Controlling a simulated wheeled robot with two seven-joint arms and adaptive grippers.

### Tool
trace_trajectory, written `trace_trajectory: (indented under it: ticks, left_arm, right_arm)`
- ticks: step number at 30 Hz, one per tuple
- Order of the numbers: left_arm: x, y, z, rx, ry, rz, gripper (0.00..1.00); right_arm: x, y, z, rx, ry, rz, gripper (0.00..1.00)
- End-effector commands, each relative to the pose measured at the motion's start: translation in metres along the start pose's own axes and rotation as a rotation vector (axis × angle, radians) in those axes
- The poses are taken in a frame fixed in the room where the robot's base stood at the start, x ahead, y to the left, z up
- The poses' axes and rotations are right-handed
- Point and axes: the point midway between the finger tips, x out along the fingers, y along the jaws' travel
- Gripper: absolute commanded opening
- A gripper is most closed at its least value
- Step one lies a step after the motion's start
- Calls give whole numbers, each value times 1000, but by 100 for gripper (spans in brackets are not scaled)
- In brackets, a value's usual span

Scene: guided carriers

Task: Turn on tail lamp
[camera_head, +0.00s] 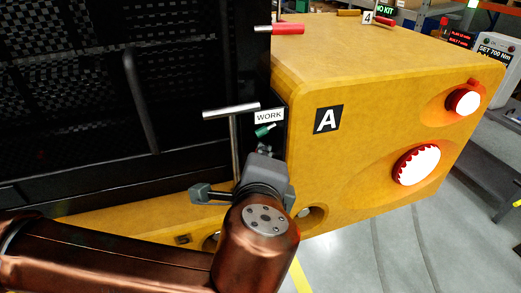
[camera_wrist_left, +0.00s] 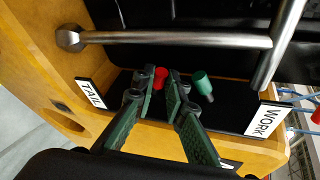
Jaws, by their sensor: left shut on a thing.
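My left gripper (camera_head: 264,168) reaches down beside the black panel at the carrier's edge, its fingertips hidden in the head view. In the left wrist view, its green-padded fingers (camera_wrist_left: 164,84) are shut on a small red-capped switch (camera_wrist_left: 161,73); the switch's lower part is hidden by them. The white TAIL label (camera_wrist_left: 91,93) is left of the fingers. A green-capped switch (camera_wrist_left: 203,85) stands just right of them, towards the WORK label (camera_wrist_left: 266,121); it also shows in the head view (camera_head: 265,130). My right gripper is not in view.
A metal bar handle (camera_wrist_left: 180,39) runs just beyond the switches. Open floor (camera_head: 400,240) lies to the lower right.

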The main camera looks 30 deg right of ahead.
Motion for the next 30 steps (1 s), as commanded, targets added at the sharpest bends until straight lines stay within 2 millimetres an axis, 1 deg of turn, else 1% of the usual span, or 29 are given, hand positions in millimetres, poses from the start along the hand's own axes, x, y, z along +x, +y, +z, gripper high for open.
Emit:
trace_trajectory:
  ticks: [13, 14, 21, 30]
  left_arm:
    - [0, 0, 0, 10, -3, 4, 0]
    - [0, 0, 0, 10, -3, 4, 13]
    - [0, 0, 0, 9, -3, 4, 29]
    - [-2, -1, 0, 9, -2, 3, 29]
  right_arm:
    - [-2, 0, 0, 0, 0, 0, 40]
    - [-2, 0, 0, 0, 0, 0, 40]
    - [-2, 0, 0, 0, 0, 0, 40]
    - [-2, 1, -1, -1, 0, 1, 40]
